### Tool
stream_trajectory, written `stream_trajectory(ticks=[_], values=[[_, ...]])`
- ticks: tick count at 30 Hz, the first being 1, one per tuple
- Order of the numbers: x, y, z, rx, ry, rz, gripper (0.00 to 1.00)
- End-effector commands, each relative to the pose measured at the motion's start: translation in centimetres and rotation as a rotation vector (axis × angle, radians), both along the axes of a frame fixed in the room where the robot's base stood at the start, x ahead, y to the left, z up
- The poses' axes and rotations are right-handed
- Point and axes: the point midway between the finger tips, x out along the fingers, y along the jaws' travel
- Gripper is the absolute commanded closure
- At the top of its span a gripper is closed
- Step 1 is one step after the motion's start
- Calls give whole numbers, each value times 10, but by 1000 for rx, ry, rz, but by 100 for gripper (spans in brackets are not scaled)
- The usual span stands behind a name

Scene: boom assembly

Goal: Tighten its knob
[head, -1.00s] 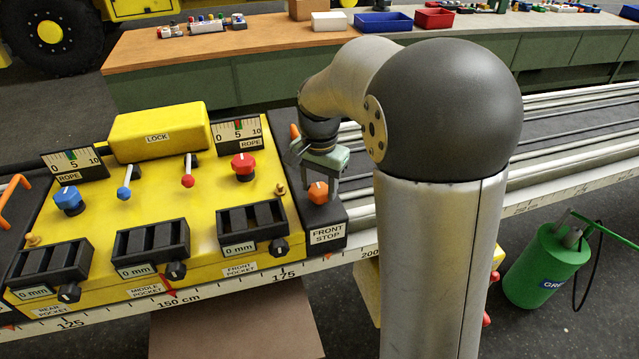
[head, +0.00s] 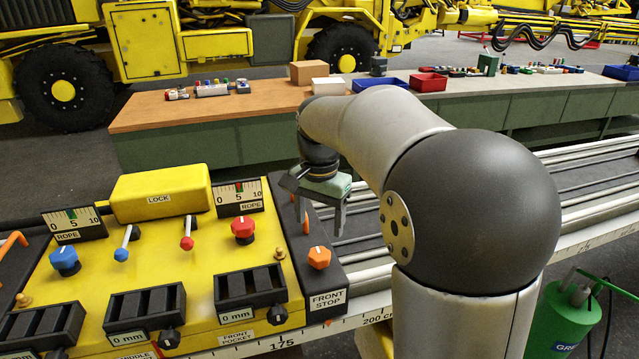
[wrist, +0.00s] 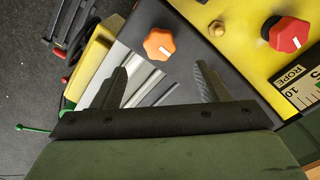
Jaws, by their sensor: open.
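The front stop is a dark block with a white FRONT STOP label (head: 328,300) at the right end of the yellow panel. Its orange knob (head: 319,258), faceted with a white pointer line, sits on top. It also shows uncovered in the wrist view (wrist: 159,43), beyond my fingertips. My gripper (head: 319,220) is open and empty. It hangs above and behind the knob, apart from it. In the wrist view my two fingers (wrist: 160,78) are spread, with the rail between them. How tight the knob is cannot be seen.
A red knob (head: 243,229) and a brass peg (head: 280,254) are on the yellow panel (head: 205,275) left of the stop. A second orange piece (head: 306,226) stands farther back on the block. The silver rails (head: 590,195) to the right look clear.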

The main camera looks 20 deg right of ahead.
Motion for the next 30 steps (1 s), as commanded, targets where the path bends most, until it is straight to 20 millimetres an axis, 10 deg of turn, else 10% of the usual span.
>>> stream_trajectory(ticks=[12, 30], values=[[0, 0, 81, 0, -3, 0, 32], [-9, 0, 83, 3, 0, 32, 32]])
